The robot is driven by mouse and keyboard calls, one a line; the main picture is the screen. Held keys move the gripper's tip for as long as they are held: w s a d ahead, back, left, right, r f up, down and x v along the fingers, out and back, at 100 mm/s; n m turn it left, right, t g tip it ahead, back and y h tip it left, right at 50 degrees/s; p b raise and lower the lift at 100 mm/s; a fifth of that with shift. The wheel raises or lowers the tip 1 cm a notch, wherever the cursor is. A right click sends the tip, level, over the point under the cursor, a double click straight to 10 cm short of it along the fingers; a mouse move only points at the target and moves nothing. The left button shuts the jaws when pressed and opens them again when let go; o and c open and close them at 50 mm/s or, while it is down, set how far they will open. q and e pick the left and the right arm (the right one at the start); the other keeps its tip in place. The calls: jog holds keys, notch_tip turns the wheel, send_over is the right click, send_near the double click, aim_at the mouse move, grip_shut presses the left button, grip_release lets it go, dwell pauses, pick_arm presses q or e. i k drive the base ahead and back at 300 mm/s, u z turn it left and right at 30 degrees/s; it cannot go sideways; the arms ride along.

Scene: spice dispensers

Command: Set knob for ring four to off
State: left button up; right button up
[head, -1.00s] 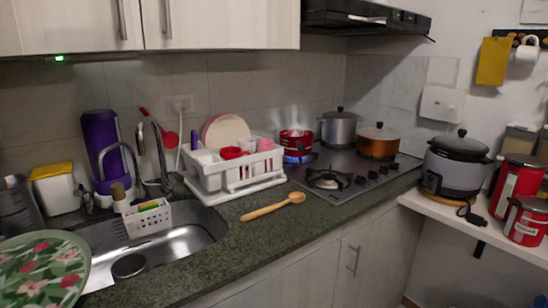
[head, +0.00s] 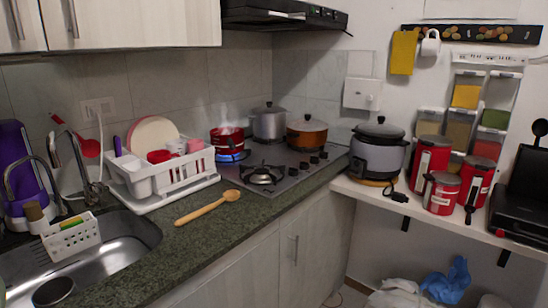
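The gas stove (head: 277,172) is set into the dark counter in the head view, with several black knobs (head: 308,163) along its right side. Which knob belongs to ring four cannot be told from here. A blue flame (head: 231,156) burns under the red pot (head: 228,139) at the left back. The front burner (head: 262,175) is bare and shows no flame. A grey pot (head: 268,122) stands at the back and an orange-brown pot (head: 307,132) at the right; no flame shows under them. Neither of my grippers is in view.
A wooden spoon (head: 207,207) lies on the counter (head: 190,233) in front of the stove. A white dish rack (head: 160,177) stands left of it, beside the sink (head: 112,246). A rice cooker (head: 378,152) and red canisters (head: 430,163) stand on the white shelf (head: 400,203) at right.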

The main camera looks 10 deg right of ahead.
aim_at(323, 155)
jog(key=k, duration=0.6)
jog(key=z, duration=0.85)
jog(key=i, duration=0.65)
jog(key=z, duration=0.45)
jog(key=i, duration=0.85)
jog(key=u, duration=0.45)
